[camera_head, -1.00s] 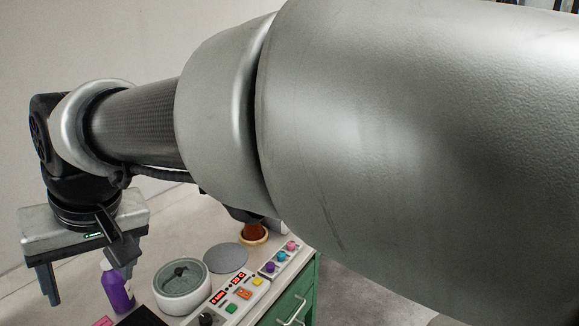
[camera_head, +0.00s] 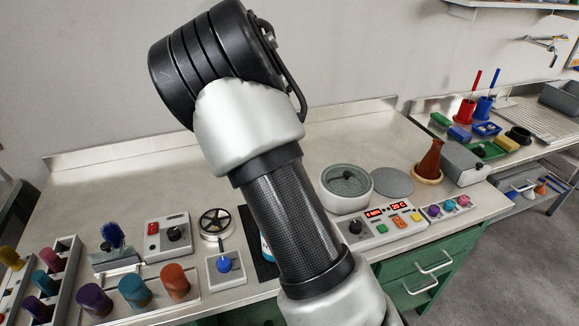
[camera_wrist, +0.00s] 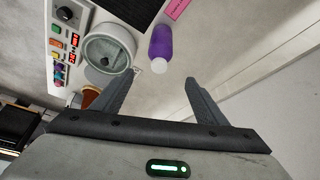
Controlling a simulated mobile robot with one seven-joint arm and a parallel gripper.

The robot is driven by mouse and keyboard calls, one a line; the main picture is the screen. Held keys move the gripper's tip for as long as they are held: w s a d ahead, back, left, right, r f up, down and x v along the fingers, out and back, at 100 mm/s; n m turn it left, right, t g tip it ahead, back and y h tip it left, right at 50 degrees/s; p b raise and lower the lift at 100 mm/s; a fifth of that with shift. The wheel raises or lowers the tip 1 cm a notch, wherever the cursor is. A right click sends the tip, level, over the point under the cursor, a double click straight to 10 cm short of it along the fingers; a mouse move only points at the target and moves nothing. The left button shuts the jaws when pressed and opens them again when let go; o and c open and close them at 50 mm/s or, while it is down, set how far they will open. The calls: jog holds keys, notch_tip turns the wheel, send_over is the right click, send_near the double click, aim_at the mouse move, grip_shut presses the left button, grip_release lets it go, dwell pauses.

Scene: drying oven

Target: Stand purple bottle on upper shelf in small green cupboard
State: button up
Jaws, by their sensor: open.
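The purple bottle (camera_wrist: 161,42) shows in the wrist view with its white cap (camera_wrist: 159,67) toward me, beside a round grey bowl. My gripper (camera_wrist: 158,84) is open and empty, its two fingers apart on either side below the cap, not touching the bottle. In the head view my arm covers the middle of the bench, and neither the gripper nor the purple bottle shows. Green cabinet fronts (camera_head: 458,250) with pale handles show under the bench; no open cupboard or upper shelf shows.
The round bowl (camera_head: 345,188) and a control panel (camera_head: 385,228) with red displays stand right of my arm. A brown flask (camera_head: 430,158) stands farther right. Coloured pegs, a dial box (camera_head: 168,238) and a blue-knobbed block (camera_head: 225,267) crowd the left. The bench back is clear.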

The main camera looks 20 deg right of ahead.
jog(key=x, duration=1)
jog(key=shift+d+f+b, duration=0.1)
jog(key=shift+f+b, duration=0.1)
jog(key=shift+b, duration=0.1)
jog(key=shift+x, duration=2.65)
jog(key=shift+d+r, duration=0.1)
jog(key=shift+d, duration=0.05)
jog(key=c, duration=1.6)
jog(key=shift+w, duration=0.1)
grip_shut()
